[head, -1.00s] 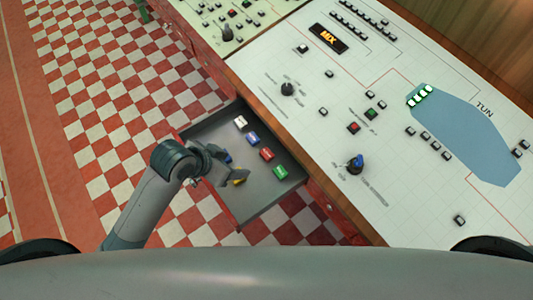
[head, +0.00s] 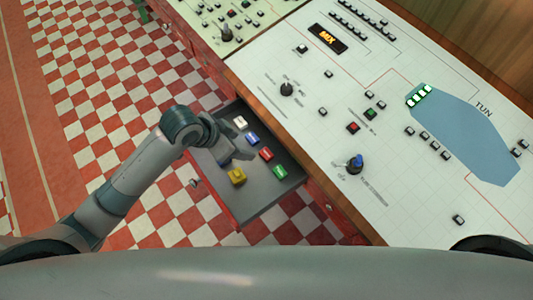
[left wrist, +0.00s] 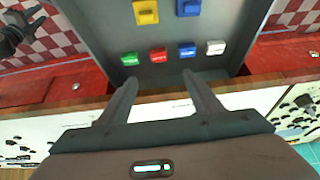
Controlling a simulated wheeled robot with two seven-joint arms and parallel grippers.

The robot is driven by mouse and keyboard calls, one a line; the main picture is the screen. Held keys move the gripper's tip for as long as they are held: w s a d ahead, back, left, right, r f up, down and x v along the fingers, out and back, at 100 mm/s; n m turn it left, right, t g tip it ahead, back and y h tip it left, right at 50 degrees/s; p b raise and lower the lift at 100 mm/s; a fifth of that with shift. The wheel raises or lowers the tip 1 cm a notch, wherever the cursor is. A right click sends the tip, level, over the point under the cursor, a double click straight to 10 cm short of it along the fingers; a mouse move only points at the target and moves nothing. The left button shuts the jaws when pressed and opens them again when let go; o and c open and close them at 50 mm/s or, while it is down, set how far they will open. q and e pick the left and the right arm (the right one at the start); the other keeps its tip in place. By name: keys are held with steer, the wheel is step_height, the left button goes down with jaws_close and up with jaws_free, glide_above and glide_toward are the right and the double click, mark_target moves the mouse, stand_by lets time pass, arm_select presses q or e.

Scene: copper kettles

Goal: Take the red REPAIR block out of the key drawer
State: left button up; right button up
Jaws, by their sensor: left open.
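The red block (head: 266,154) lies in the open grey drawer (head: 262,202), in the row nearest the console, between a green block (head: 280,172) and a blue block (head: 252,139). It also shows in the left wrist view (left wrist: 158,56), its small lettering too blurred to read. My left gripper (left wrist: 160,86) is open and empty. Its fingers point toward the red and blue blocks, apart from them in the picture. In the head view the left gripper (head: 241,150) is over the drawer, just left of the red block.
The drawer also holds a white block (head: 240,122), a yellow block (head: 236,176) and a second blue block (left wrist: 188,7). The console (head: 310,130) with knobs and buttons borders the drawer. A dark part of mine (left wrist: 18,28) shows at the wrist view's upper left.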

arm_select(q)
steer(key=p, duration=0.2)
glide_toward(266, 153)
steer(key=x, duration=0.3)
steer(key=shift+w+f+p, duration=0.1)
steer(key=shift+p, duration=0.2)
steer(key=shift+p+x, duration=0.6)
steer(key=shift+x, duration=0.3)
steer(key=shift+p+x, duration=0.3)
steer(key=shift+x, duration=1.3)
steer(key=c, duration=1.2)
